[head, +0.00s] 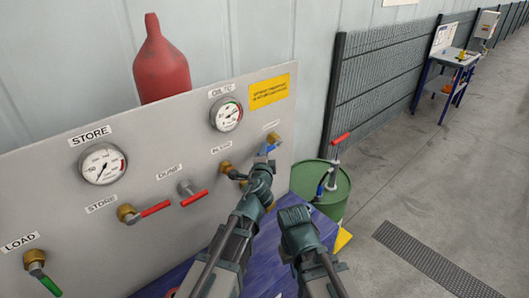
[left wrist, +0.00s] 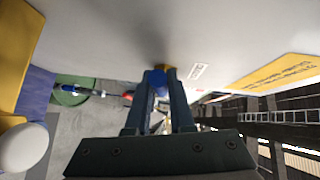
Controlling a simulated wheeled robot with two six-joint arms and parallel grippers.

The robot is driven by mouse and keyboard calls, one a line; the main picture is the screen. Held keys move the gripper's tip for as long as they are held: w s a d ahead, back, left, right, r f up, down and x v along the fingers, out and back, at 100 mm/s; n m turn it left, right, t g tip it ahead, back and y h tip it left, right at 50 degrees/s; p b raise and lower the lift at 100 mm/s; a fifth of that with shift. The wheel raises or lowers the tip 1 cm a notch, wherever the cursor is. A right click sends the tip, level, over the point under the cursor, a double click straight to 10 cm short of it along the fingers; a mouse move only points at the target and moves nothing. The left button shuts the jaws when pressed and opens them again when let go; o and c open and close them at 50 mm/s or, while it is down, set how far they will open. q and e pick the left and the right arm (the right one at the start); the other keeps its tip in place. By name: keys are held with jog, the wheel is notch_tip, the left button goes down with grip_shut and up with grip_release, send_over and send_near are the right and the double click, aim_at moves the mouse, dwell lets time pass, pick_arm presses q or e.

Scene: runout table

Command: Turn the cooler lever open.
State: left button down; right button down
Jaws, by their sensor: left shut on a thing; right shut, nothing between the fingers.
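The blue lever (head: 268,149) sits on a brass valve (head: 273,138) at the right end of the grey panel (head: 150,235), under a small label too blurred to read. I take it to be the cooler lever. My left gripper (head: 264,160) is shut on this blue lever. In the left wrist view the two fingers hold the blue lever (left wrist: 158,77) between their tips, close to the panel face. The lever's exact angle is partly hidden by the gripper. My right gripper (head: 293,215) is shut and empty, lower and to the right, apart from the panel.
Left along the panel are valves with a red DUMP lever (head: 194,198), a red STORE lever (head: 155,208) and a green LOAD lever (head: 48,284). A brass bleed valve (head: 226,168) is close left of my gripper. A green drum (head: 337,190) with a pump stands right.

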pick_arm(q)
jog(key=shift+f, duration=0.1)
dwell(0.6)
jog(key=shift+f+t+b, duration=0.3)
jog(key=shift+f+b, duration=0.05)
jog(key=shift+b, duration=0.55)
jog(key=f+n+t+b, duration=0.1)
jog(key=b, duration=0.1)
jog(key=shift+b, duration=0.4)
jog(key=shift+d+n+t+b, duration=0.1)
jog(key=shift+n+t+b, duration=0.25)
jog(key=shift+b, duration=0.25)
jog(key=c, duration=0.8)
grip_release()
